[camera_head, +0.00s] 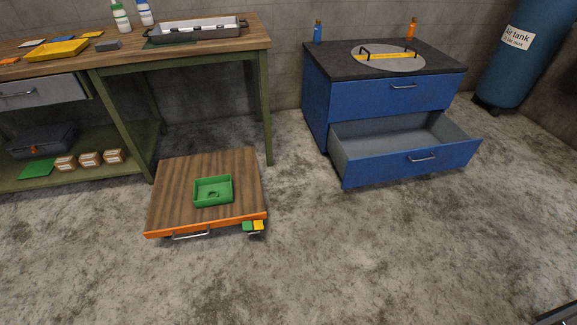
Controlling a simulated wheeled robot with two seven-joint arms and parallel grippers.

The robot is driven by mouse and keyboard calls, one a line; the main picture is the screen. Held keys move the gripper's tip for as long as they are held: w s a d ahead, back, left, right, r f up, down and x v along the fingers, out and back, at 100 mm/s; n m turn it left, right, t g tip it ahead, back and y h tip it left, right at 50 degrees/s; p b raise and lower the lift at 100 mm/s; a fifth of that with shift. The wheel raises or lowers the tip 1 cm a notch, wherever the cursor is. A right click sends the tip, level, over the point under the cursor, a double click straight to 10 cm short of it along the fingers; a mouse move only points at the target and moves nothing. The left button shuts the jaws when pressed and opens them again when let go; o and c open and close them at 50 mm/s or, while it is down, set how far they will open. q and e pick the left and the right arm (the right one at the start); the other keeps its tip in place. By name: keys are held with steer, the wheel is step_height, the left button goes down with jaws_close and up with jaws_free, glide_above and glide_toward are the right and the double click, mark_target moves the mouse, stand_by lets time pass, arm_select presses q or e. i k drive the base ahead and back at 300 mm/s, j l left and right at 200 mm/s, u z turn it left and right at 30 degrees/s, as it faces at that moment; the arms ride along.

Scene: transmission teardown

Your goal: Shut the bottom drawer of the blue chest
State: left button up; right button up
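The blue chest (318,100) stands against the back wall, right of the middle, with a dark speckled top. Its bottom drawer (405,165) is pulled far out toward me, and its grey inside looks empty. The drawer has a silver bar handle (424,158) on its blue front. The top drawer (385,96) is shut. Neither of my grippers can be made out in this view, and nothing touches the open drawer.
A low wooden-topped cart (170,190) with a green tray (226,203) stands left of the chest. A green-framed workbench (265,110) is at the left, a blue air tank (525,50) at the right. The concrete floor before the drawer is clear. A dark sliver at bottom right is unclear.

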mark_target(363, 151)
steer(key=i+l+z, duration=0.1)
steer(key=i+z, duration=0.2)
steer(key=i, duration=0.7)
